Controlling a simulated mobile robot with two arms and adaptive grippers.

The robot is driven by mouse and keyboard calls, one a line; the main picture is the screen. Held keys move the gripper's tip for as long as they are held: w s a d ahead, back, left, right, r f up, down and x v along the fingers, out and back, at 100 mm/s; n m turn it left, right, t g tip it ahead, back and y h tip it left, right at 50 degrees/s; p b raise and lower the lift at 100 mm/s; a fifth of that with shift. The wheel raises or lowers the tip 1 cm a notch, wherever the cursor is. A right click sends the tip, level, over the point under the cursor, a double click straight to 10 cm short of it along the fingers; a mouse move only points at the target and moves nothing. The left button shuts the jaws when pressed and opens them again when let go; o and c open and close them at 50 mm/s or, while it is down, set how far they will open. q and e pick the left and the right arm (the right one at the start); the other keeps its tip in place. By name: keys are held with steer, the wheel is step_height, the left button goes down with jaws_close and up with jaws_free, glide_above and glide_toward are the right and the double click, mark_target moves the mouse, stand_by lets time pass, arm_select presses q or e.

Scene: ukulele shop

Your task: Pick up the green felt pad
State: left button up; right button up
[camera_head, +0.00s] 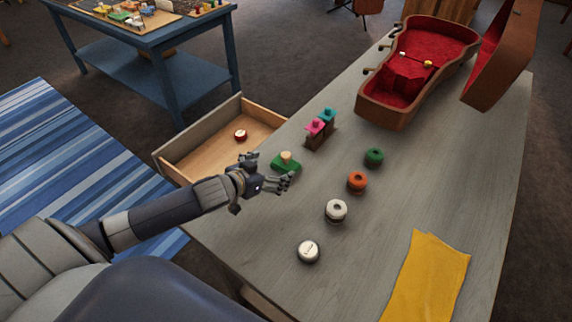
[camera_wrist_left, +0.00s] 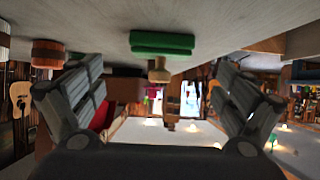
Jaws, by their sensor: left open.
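The green felt pad (camera_head: 284,167) has a pale wooden knob on top and lies on the grey table near its left edge, beside the open drawer. My left gripper (camera_head: 288,182) is open and empty, low over the table just on the near side of the pad. In the left wrist view, which looks upside down, the green pad (camera_wrist_left: 162,46) and its knob are ahead, centred between the spread fingers of the gripper (camera_wrist_left: 158,85). The pad is apart from the fingers there. My right gripper is not in view.
Pink and teal knobbed pads (camera_head: 319,124) stand in a wooden holder behind the green one. Several round items, including an orange one (camera_head: 357,181), line the middle. A red-lined instrument case (camera_head: 419,62) is at the back, a yellow cloth (camera_head: 428,280) at front right. The drawer (camera_head: 200,144) sticks out left.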

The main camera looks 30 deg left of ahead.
mark_target(284, 164)
arm_select(q)
steer(key=shift+p+x, duration=0.45)
steer(key=shift+x, duration=2.95)
steer(key=shift+s, duration=0.1)
steer(key=c, duration=1.2)
